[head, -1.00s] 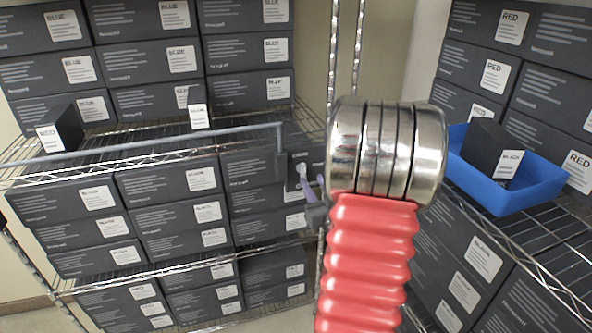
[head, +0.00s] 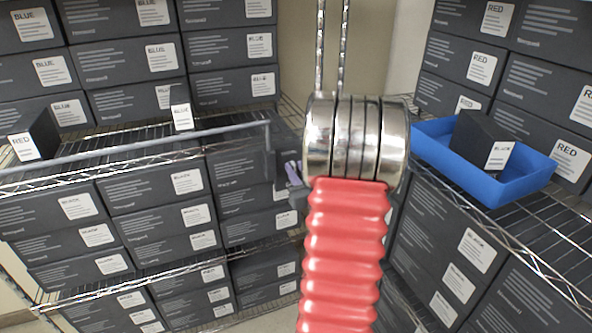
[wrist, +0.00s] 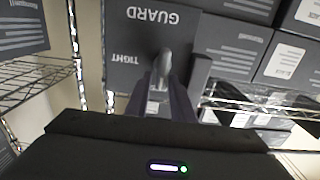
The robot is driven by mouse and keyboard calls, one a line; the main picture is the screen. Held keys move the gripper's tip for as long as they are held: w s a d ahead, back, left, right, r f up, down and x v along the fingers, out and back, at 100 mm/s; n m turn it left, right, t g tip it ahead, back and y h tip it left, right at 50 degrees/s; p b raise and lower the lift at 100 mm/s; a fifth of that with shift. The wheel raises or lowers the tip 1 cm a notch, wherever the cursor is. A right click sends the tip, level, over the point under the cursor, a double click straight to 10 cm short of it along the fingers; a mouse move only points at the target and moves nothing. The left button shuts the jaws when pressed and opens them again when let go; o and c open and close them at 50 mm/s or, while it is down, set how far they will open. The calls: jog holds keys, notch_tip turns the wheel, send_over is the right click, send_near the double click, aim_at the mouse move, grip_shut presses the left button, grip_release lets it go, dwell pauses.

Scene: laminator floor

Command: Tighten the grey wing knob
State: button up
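The grey wing knob (wrist: 164,63) stands out from a dark plate (wrist: 130,52) in the wrist view. The plate bears the words GUARD and TIGHT, which read upside down there. My gripper (wrist: 165,88) reaches up to the knob, with a finger on either side of its near end. Whether the fingers touch or grip the knob cannot be told. In the head view my gripper (head: 293,172) shows as small purple fingers beside the dark bracket at the end of a grey bar (head: 150,146). The knob is hidden or too small to make out there.
Wire shelves (head: 180,140) hold dark boxes at left and right. A blue tray (head: 520,182) with a dark box (head: 480,143) stands on the right shelf. My red arm sleeve covers the middle of the head view. Two small boxes stand on the left shelf.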

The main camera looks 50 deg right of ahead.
grip_shut()
jog(key=shift+d, duration=0.15)
jog(key=shift+s+m, duration=0.1)
jog(key=shift+m, duration=0.4)
jog(key=m, duration=0.5)
jog(key=d+f+m, duration=0.1)
jog(key=m, duration=0.5)
jog(key=s+f+m, duration=0.1)
jog(key=m, duration=0.5)
jog(key=shift+d, duration=0.3)
jog(key=shift+f, duration=0.1)
